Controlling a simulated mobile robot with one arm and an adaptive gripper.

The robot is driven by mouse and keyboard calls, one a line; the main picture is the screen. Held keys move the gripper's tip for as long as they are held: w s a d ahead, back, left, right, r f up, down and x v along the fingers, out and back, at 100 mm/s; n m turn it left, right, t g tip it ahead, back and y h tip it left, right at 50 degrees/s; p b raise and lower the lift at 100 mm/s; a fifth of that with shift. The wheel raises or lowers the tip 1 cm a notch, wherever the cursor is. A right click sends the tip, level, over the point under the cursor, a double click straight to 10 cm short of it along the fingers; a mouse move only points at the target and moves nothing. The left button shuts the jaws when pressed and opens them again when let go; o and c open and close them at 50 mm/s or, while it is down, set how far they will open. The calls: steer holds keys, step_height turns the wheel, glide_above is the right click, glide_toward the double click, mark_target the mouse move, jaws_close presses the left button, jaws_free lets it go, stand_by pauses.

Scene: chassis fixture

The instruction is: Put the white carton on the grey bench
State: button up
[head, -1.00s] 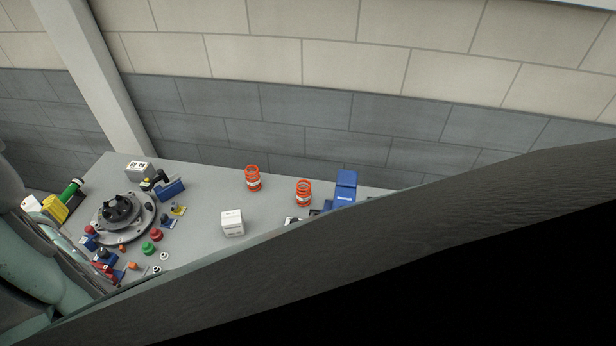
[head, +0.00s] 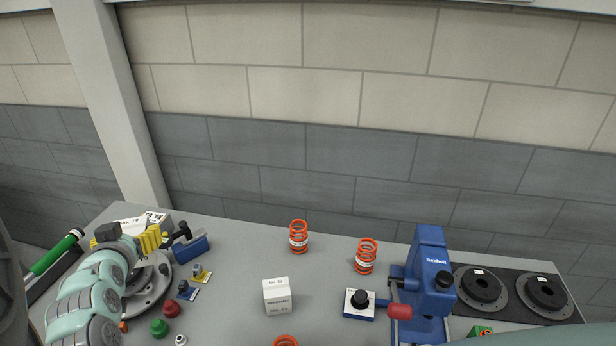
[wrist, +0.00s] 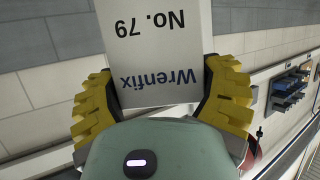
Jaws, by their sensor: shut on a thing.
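My gripper (wrist: 162,95) is shut on a white carton (wrist: 155,50) printed "Wrenfix No. 79", its yellow ribbed fingers on either side of it. Only a little of the held carton shows there, against a labelled grey box. I cannot tell the gap between carton and bench.
Another white box (head: 277,296) stands mid-bench. Orange springs (head: 299,238), a blue press (head: 428,280) and black discs (head: 481,288) stand to the right. A blue block (head: 190,248) and small coloured parts lie near my gripper. Bare bench lies left of the white box.

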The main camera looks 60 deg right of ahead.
steer(key=s+d+f+m+g+h+b, duration=0.2)
steer(key=s+d+f+m+g+b, duration=0.15)
steer(key=d+f+b, duration=0.4)
steer(key=s+d+f+m+g+h+b, duration=0.2)
steer(key=s+d+f+b, duration=0.3)
steer(key=f+b, duration=0.45)
glide_above(235, 312)
step_height(235, 312, down, 6)
steer(key=shift+m, duration=0.25)
steer(key=shift+s+f+b, duration=0.15)
steer(key=shift+f+b, duration=0.65)
steer(key=shift+f, duration=1.75)
steer(key=shift+r, duration=0.1)
steer(key=o, duration=1.2)
